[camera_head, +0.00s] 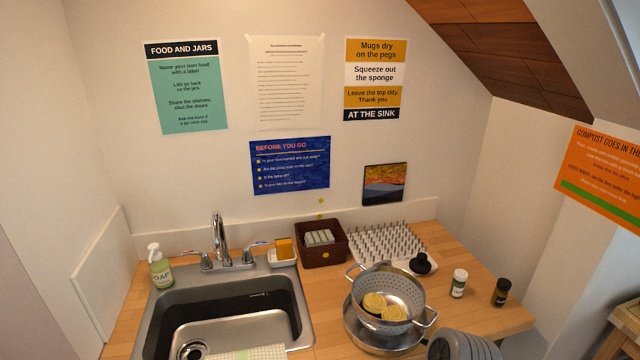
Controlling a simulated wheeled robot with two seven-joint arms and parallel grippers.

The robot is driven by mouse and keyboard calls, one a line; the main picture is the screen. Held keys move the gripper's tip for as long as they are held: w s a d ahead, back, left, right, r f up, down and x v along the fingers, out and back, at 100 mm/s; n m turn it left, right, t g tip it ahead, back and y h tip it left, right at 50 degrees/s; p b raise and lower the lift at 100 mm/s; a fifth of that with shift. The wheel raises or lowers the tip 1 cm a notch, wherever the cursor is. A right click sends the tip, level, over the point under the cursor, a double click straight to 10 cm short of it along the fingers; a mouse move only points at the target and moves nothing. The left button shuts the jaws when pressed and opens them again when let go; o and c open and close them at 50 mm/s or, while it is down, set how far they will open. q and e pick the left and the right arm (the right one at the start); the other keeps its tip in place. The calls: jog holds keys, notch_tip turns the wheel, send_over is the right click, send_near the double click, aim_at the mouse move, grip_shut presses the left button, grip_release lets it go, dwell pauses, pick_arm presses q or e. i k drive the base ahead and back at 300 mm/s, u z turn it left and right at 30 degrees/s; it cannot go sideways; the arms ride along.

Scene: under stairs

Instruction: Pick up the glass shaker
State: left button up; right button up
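Two small shakers stand upright near the right end of the wooden counter. One shaker (459,282) has a white cap, a dark green body and a pale label. The other shaker (501,292) is dark with a black cap and stands to its right, a small gap apart. I cannot tell from this view which of them is glass. Neither is touched by a gripper. A grey ribbed rounded part, likely of my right arm, shows at the bottom edge, left of and nearer than the shakers. No gripper fingers are visible.
A steel colander (410,285) with yellow sponge-like pieces sits in a pan (365,332) left of the shakers. A black knobbed object (421,264) and pegged rack (362,243) stand behind. The sink (170,310) is left. The counter (480,312) around the shakers is clear.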

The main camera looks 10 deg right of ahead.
aim_at(460, 277)
jog(key=z, duration=1.3)
